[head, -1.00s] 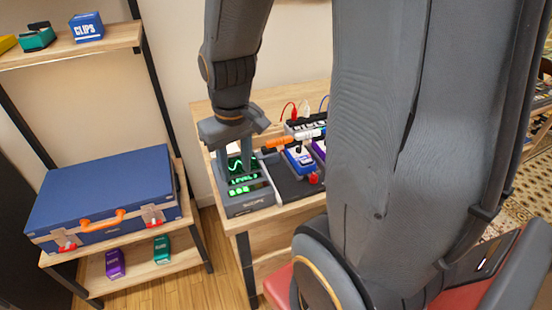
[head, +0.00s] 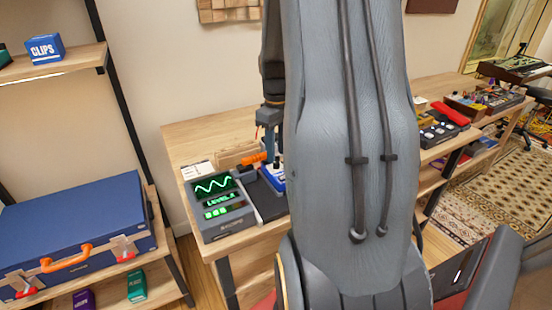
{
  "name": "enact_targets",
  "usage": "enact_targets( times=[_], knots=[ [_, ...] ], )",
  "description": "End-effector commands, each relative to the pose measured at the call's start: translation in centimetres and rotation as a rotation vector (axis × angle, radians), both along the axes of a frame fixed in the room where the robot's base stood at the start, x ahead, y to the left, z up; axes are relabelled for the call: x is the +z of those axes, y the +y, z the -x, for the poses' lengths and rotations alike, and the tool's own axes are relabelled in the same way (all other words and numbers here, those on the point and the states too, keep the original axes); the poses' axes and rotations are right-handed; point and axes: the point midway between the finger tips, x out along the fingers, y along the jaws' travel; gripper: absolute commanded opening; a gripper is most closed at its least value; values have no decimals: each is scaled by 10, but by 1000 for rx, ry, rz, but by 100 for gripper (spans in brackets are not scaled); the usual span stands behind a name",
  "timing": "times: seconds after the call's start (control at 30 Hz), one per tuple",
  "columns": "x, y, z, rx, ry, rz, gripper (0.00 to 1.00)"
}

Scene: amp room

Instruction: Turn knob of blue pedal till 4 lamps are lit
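The blue pedal (head: 276,179) sits on the dark mat at the back of the workbench, just right of the scope. My arm hides most of it, and I cannot make out its knob. My gripper (head: 270,158) points down at the pedal's top, partly behind my arm; I cannot tell whether it touches the knob or how far its fingers are apart. The grey scope (head: 222,205) faces me with a green wave, a LEVEL line and a row of lit green lamps below. The lamps are too small to count surely.
An orange plug (head: 252,158) lies left of my gripper. A blue suitcase (head: 75,225) lies on the shelf at left. More pedals and a red object (head: 450,114) stand on the bench at right.

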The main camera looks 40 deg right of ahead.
Motion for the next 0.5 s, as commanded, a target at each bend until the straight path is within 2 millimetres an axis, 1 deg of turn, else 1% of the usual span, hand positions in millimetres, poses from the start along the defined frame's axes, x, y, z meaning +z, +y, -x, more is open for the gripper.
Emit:
enact_targets(
  times=[0.03,0.1,0.2,0.3,0.5],
  knots=[
    [-8,1,1,0,4,-2,35],
    [-18,1,1,0,4,-2,35],
    [-28,1,1,0,2,-2,35],
    [-34,1,1,0,1,-1,35],
    [-36,1,0,-1,0,0,35]
  ],
)
